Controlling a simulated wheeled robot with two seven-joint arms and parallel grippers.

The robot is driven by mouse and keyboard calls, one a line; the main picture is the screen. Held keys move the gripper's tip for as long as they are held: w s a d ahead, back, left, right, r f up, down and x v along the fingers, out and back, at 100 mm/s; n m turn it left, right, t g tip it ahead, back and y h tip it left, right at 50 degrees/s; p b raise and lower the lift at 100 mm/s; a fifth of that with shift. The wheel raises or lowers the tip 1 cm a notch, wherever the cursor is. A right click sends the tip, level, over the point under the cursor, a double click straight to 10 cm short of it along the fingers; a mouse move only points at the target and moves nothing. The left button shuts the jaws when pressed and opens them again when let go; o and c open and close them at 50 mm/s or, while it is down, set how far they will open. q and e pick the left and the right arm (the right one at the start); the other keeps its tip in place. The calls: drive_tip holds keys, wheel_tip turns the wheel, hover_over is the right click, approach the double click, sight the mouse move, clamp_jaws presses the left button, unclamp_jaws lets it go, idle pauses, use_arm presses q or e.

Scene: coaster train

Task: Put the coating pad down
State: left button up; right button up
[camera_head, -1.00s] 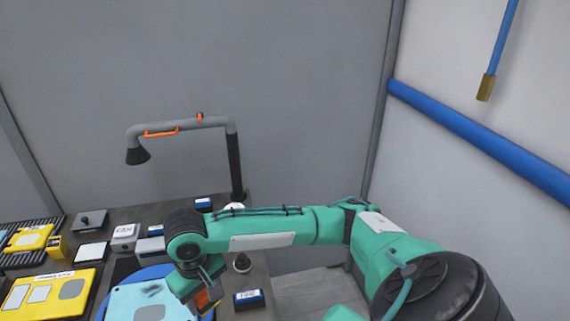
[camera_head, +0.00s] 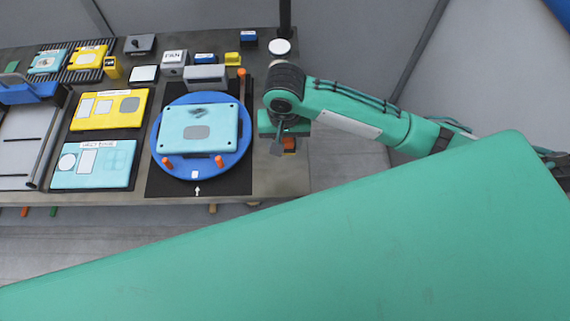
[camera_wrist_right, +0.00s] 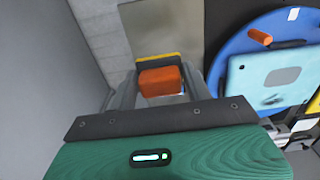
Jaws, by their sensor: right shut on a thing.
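My right gripper (camera_head: 284,146) is over the right end of the bench, right of the blue round plate. It is shut on an orange block, which I take to be the coating pad (camera_wrist_right: 161,82). In the right wrist view the block sits between the fingers, with a yellow strip behind it. In the head view only a small orange and dark part of the pad (camera_head: 289,144) shows under the gripper. I cannot tell whether the pad touches the bench. My left gripper is out of view.
A light blue panel (camera_head: 175,129) with a dark smear lies on the blue round plate (camera_head: 158,152), with orange clamps around it. Left are a yellow panel (camera_head: 127,118) and another light blue panel (camera_head: 120,176). Small boxes and a lamp post (camera_head: 284,18) stand behind.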

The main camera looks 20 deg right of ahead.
drive_tip(key=p, duration=0.2)
hover_over(285, 172)
wheel_tip(285, 172, down, 11)
drive_tip(key=shift+r, duration=0.1)
wheel_tip(285, 172, down, 2)
drive_tip(key=shift+f+p, duration=0.25)
drive_tip(key=shift+p, duration=0.1)
drive_tip(key=shift+f, duration=0.45)
drive_tip(key=o, duration=0.9)
drive_tip(key=shift+f, duration=0.15)
wheel_tip(285, 172, up, 12)
drive_tip(key=shift+r+b, duration=0.2)
drive_tip(key=shift+b, duration=1.05)
